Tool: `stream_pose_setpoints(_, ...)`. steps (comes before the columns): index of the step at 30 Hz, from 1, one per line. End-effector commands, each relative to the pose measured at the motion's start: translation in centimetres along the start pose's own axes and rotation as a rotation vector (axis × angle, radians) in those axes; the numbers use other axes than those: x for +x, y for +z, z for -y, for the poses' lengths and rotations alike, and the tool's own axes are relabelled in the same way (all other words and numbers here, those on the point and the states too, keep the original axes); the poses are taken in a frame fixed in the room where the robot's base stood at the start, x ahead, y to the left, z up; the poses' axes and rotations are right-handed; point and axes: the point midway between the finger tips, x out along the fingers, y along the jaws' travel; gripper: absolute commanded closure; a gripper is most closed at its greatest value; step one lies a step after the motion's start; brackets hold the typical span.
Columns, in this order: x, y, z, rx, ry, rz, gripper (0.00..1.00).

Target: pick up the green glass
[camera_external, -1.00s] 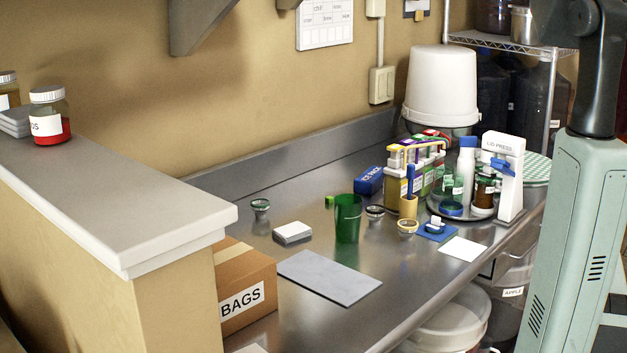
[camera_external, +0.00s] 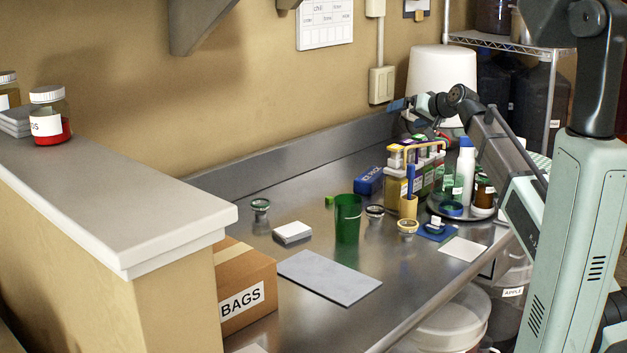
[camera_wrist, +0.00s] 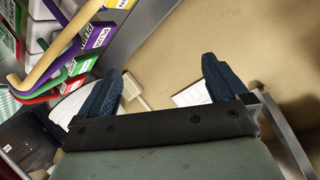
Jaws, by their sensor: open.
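The green glass (camera_external: 347,220) stands upright on the steel counter in the external view, near the middle, just behind the grey mat. It does not show in the wrist view. My gripper (camera_external: 393,106) is in the air toward the back wall, above and to the right of the glass and well apart from it. In the wrist view my gripper (camera_wrist: 165,85) has its two dark fingers spread wide with nothing between them.
The grey mat (camera_external: 328,277) is bare.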

Motion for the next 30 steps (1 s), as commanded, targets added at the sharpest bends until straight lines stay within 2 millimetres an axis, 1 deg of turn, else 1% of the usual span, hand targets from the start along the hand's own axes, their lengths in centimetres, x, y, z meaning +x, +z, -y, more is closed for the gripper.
stream_pose_setpoints(1, -0.1, 2.7, 2.5, -0.109, -0.015, 0.088, 0.00)
stream_pose_setpoints(2, -0.2, 4.1, 3.6, -0.176, -0.023, 0.140, 0.00)
stream_pose_setpoints(3, -0.4, 6.1, 5.1, -0.265, -0.037, 0.210, 0.00)
stream_pose_setpoints(5, -1.0, 8.9, 7.1, -0.394, -0.062, 0.310, 0.00)
stream_pose_setpoints(6, -1.5, 10.6, 8.2, -0.476, -0.081, 0.373, 0.00)
stream_pose_setpoints(9, -3.0, 14.2, 10.5, -0.654, -0.133, 0.509, 0.00)
stream_pose_setpoints(12, -4.4, 16.9, 12.1, -0.789, -0.182, 0.614, 0.00)
stream_pose_setpoints(16, -5.7, 18.9, 13.1, -0.893, -0.226, 0.694, 0.00)
stream_pose_setpoints(20, -5.8, 19.8, 13.3, -0.930, -0.243, 0.725, 0.00)
stream_pose_setpoints(23, -5.1, 20.6, 13.2, -0.932, -0.244, 0.728, 0.00)
stream_pose_setpoints(30, -2.4, 22.9, 12.8, -0.930, -0.244, 0.727, 0.00)
